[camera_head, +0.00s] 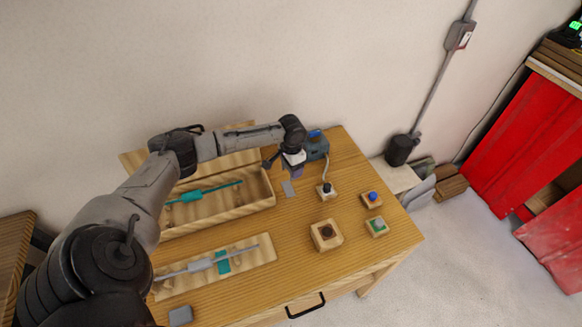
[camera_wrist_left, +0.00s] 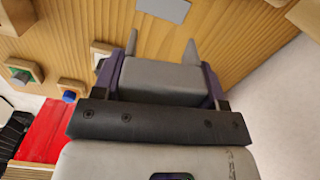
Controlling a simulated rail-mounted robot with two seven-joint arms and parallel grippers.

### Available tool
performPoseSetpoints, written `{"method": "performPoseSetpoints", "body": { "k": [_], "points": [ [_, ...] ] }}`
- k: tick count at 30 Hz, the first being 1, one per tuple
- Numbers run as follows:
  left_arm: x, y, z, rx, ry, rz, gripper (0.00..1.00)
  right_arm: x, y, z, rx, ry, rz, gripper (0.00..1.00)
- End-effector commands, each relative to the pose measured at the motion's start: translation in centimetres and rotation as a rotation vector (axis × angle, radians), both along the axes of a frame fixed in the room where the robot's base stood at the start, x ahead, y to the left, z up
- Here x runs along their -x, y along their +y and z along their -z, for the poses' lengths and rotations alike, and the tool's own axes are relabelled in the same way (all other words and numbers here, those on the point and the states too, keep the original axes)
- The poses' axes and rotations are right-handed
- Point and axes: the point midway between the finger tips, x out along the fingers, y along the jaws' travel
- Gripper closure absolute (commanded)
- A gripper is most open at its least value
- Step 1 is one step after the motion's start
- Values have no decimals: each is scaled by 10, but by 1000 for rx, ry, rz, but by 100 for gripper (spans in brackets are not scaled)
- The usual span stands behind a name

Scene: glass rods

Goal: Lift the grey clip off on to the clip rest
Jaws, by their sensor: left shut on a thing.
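My left gripper (camera_head: 296,170) is low over the back right of the table, beside a blue-grey device. In the left wrist view its two fingertips (camera_wrist_left: 161,45) stand apart. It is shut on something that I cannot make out. A grey clip-like block (camera_head: 201,265) sits around a thin rod in the front wooden tray, well away from the gripper. A flat grey plate (camera_head: 288,188) lies on the table just below the gripper. It seems to show in the left wrist view (camera_wrist_left: 163,10) beyond the fingertips. I cannot tell whether it is the clip rest. My right gripper is out of view.
A teal piece (camera_head: 222,262) is at the front rod; another teal block (camera_head: 190,195) is on a rod in the back wooden box (camera_head: 225,212). A second grey plate (camera_head: 180,315) lies at the front left. Several wooden blocks with knobs, including a blue one (camera_head: 372,196), stand to the right.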

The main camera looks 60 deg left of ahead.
Motion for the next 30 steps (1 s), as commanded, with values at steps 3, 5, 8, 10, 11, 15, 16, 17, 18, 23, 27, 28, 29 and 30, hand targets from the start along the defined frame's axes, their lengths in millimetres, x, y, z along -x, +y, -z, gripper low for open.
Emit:
{"method": "performPoseSetpoints", "body": {
  "k": [3, 5, 8, 10, 11, 15, 16, 17, 18, 23, 27, 28, 29, 30],
  "points": [
    [-3, 0, 0, -1, 2, 72, 58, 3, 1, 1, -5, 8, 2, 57],
    [-4, 0, 0, -2, 2, 102, 58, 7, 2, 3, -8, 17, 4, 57],
    [-4, 0, 1, -3, 2, 138, 58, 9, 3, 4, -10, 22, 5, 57],
    [-4, 0, 1, -2, 2, 153, 58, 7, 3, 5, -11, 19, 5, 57],
    [-4, 0, 2, -2, 2, 156, 58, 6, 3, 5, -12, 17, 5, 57],
    [-4, 0, 6, -2, 2, 159, 58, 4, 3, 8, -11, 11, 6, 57],
    [-4, 0, 7, -2, 2, 159, 58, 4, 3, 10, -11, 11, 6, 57],
    [-4, 0, 8, -2, 2, 159, 58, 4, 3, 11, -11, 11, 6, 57],
    [-4, 0, 10, -2, 2, 159, 58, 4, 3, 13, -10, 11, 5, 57],
    [-4, 0, 20, -2, 1, 159, 58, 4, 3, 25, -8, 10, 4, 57],
    [-4, 0, 30, -2, 1, 159, 58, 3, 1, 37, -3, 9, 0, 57],
    [-4, 0, 32, -2, 1, 158, 58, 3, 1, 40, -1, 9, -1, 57],
    [-4, 0, 34, -2, 1, 158, 58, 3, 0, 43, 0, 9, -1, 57],
    [-4, 0, 37, -3, 1, 158, 58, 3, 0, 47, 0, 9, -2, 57]
  ]
}}
